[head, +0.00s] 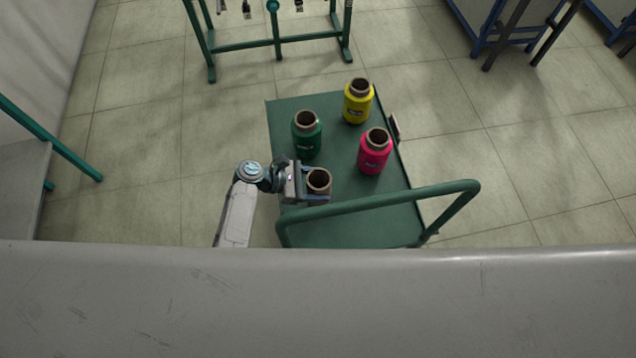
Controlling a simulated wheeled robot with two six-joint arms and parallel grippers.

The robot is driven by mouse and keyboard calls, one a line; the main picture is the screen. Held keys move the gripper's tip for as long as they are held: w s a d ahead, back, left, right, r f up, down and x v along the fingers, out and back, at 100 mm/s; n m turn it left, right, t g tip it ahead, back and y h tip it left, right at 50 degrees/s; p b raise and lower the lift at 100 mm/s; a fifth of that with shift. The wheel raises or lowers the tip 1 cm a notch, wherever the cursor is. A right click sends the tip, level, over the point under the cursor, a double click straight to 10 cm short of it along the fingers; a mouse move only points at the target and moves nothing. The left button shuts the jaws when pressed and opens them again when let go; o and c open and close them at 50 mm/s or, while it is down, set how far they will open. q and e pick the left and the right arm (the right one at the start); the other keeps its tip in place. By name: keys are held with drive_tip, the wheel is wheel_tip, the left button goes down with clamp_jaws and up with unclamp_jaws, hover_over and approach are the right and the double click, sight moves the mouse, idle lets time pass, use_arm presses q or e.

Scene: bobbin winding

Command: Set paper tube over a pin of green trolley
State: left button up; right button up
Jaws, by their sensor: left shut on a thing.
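The green trolley (345,211) stands in the middle of the head view, its push handle (400,198) on the near side. My left gripper (318,188) is over the trolley's near left part and is shut on a brown paper tube (319,178). The tube looks upright, its open top facing the camera. Its lower end is hidden by the gripper, so I cannot tell whether it is around a pin or above one. No bare pin shows. My right gripper is not in view.
A green bobbin (307,136), a yellow bobbin (357,102) and a pink bobbin (375,152) stand on the trolley, the green one close behind my gripper. A grey surface (320,300) spans the front. A green frame (278,42) stands at the back. Tiled floor is clear around the trolley.

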use_arm(q)
drive_tip(key=o, duration=1.1)
drive_tip(key=shift+a, duration=0.1)
drive_tip(key=shift+b+v, duration=0.9)
drive_tip(key=shift+v, duration=4.4)
